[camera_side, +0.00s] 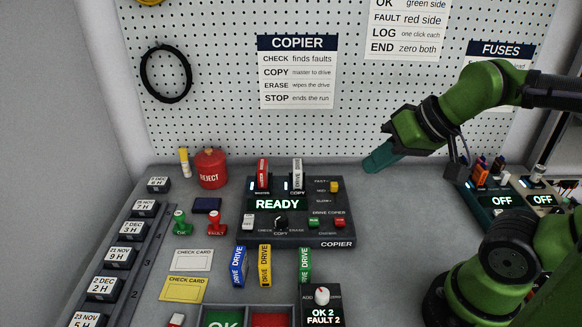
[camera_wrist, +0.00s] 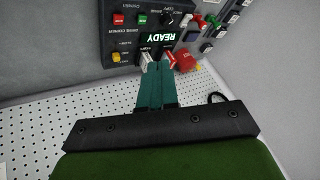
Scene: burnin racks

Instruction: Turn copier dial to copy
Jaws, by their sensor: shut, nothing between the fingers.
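The copier (camera_side: 331,214) is a dark box on the bench, with READY lit on its display (camera_side: 278,204). Its black dial (camera_side: 281,222) sits on the front panel, with CHECK, COPY and ERASE printed around it; the white pointer is too small to read surely. A red drive (camera_side: 262,172) and a white drive (camera_side: 297,175) stand in its back slots. My gripper (camera_side: 371,166) is shut and empty, in the air up and right of the copier, apart from it. In the wrist view, the green fingers (camera_wrist: 157,88) are together, and the copier (camera_wrist: 122,50) shows upside down beyond them.
A red REJECT can (camera_side: 211,169) stands back left. A counter box (camera_side: 321,302) reads OK 2, FAULT 2.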

